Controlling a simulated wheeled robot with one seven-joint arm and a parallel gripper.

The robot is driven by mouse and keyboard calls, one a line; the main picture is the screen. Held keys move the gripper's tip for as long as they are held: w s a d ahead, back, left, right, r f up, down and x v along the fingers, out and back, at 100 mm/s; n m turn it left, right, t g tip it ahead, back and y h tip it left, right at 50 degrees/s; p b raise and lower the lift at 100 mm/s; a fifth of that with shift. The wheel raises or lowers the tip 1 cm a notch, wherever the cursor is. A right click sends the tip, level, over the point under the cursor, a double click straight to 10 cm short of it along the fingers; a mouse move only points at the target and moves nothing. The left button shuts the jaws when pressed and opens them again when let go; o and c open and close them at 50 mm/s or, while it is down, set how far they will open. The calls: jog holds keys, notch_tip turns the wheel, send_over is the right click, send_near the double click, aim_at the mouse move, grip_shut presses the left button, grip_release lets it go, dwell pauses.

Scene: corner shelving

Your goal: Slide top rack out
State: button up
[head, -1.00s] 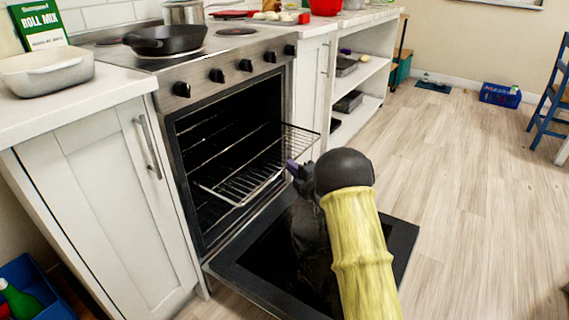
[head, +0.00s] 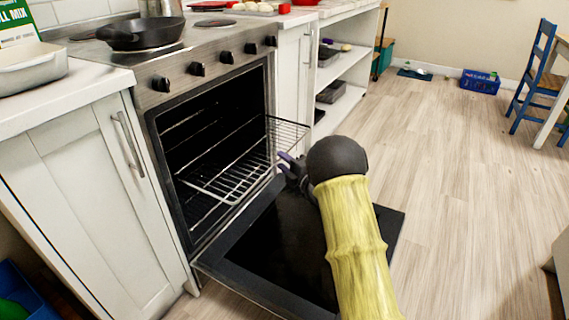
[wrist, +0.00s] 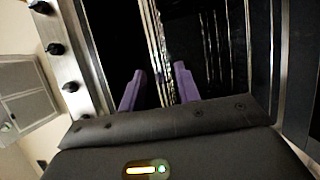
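The wire top rack (head: 232,180) sticks partway out of the open oven (head: 212,150) in the head view, its front edge past the oven mouth. My gripper (head: 284,157) is at the rack's front edge, near the right part of it; my dark wrist hides some of the contact. In the wrist view, the two purple fingers (wrist: 159,88) stand apart. Thin metal bars of the rack (wrist: 157,45) show between and beyond them. The fingers do not look closed on the bars. Whether either finger touches the rack cannot be told.
The oven door (head: 290,245) hangs open and low, under my arm. A white cabinet (head: 95,200) stands left of the oven, and another (head: 294,85) stands right. A black pan (head: 145,33) sits on the hob. The wooden floor (head: 460,170) to the right is clear.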

jog(key=p+v, duration=0.5)
jog(key=v, duration=1.2)
jog(key=shift+s, duration=0.2)
jog(key=shift+w+d, duration=0.1)
jog(key=shift+d, duration=0.1)
jog(key=s+d+r+m+g+h+p, duration=0.5)
jog(key=r+m+h, duration=0.35)
jog(key=m, duration=0.65)
jog(key=s+a+r+m+g+h+p, duration=0.15)
jog(key=s+m+g, duration=0.3)
jog(key=s, duration=0.55)
jog(key=s+a+r+m+g+p, duration=0.3)
jog(key=s+m, duration=0.2)
jog(key=s, duration=0.4)
jog(key=w+p+v, duration=0.2)
jog(key=p+v, duration=1)
jog(key=w+r+p+v, duration=0.1)
jog(key=w+p+v, duration=0.2)
jog(key=p+v, duration=0.9)
jog(key=w+p+v, duration=0.3)
jog(key=p+v, duration=0.9)
jog(key=p, duration=0.1)
jog(key=shift+s+r, duration=0.3)
jog(key=shift+r, duration=0.35)
